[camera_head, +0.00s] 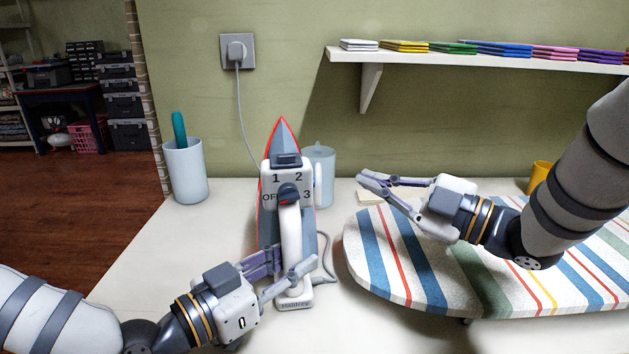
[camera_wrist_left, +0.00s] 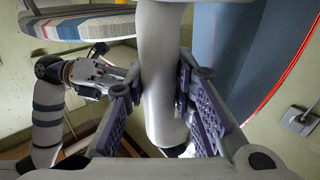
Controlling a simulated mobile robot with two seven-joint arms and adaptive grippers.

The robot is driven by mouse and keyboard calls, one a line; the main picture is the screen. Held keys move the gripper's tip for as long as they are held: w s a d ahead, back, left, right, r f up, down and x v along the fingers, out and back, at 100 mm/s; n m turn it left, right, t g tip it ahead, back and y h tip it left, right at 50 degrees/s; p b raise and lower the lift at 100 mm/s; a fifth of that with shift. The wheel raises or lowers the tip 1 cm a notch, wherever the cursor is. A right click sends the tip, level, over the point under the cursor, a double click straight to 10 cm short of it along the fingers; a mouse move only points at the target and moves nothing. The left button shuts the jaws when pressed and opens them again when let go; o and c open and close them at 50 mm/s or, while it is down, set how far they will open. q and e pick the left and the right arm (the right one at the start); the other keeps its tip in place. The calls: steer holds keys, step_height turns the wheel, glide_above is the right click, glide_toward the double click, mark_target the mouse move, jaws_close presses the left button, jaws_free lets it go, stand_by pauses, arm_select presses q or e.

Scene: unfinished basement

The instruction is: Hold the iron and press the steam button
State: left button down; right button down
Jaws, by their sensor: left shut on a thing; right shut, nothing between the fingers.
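The iron stands upright on the white table in the head view, with a blue-grey soleplate (camera_head: 281,137) edged in red. Its white control face (camera_head: 303,174) carries a dark dial (camera_head: 289,193) marked OFF, 1, 2 and 3, and a dark block (camera_head: 286,160) at the top, which may be the steam button. My left gripper (camera_head: 291,268) is shut around the lower part of the white handle (camera_head: 291,233); the left wrist view shows the handle (camera_wrist_left: 162,75) between both fingers. My right gripper (camera_head: 369,184) is shut and empty, to the right of the iron and apart from it.
A striped ironing board (camera_head: 405,268) lies at the right, under my right arm. A pale blue jug (camera_head: 322,172) stands behind the iron, a cup (camera_head: 186,172) at the left. A cord (camera_head: 244,115) runs to the wall socket (camera_head: 251,51). A shelf (camera_head: 430,58) hangs above.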

arm_select(q)
steer(key=c, duration=1.3)
jaws_free()
steer(key=shift+s+a, duration=0.1)
